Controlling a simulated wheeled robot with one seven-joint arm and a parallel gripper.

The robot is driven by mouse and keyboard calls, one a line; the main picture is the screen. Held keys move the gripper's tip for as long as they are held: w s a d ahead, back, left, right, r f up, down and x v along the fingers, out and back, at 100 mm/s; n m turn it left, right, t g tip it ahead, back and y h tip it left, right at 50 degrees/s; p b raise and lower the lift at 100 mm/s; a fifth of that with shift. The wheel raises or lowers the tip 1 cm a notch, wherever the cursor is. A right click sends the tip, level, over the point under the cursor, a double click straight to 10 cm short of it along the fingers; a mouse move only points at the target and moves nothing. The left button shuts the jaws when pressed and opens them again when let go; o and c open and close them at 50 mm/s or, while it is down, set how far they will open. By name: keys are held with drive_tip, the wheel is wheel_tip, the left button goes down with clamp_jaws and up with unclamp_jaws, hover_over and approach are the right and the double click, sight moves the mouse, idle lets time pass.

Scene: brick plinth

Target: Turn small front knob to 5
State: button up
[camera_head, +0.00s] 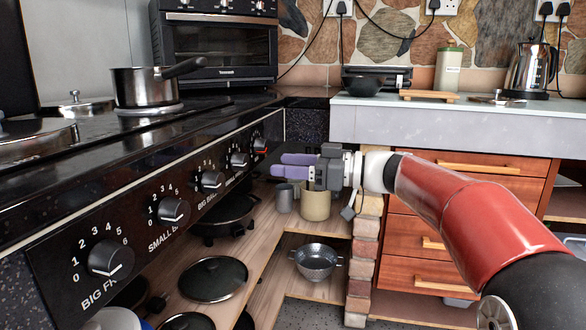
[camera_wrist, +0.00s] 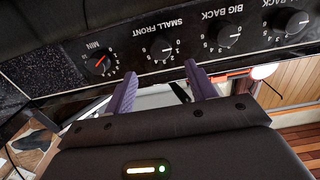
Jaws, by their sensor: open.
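The small front knob (camera_wrist: 162,48) is a round black knob on the black stove panel, labelled SMALL FRONT. In the wrist view its label and numbers appear upside down. Its pale pointer mark seems to lie on the side of the 0, but it is small. In the head view this knob (camera_head: 239,159) is second from the far end of the row. My gripper (camera_wrist: 161,70) is open and empty. Its two purple fingers lie either side of the knob's line, with the tips apart from the knob. In the head view my gripper (camera_head: 279,165) is right of the panel.
The MIN knob (camera_wrist: 97,65) with a red mark and the big back knob (camera_wrist: 229,36) flank it. A pot (camera_head: 146,87) stands on the hob. Below the panel, shelves hold a black pan (camera_head: 225,217), a beige pot (camera_head: 316,205) and a colander (camera_head: 316,262).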

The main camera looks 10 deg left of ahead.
sight(247, 161)
drive_tip(key=a, duration=0.7)
drive_tip(key=shift+w+a+r+p, duration=0.1)
drive_tip(key=shift+w+a+p, duration=0.1)
drive_tip(key=shift+a+p, duration=0.2)
drive_tip(key=c, duration=1)
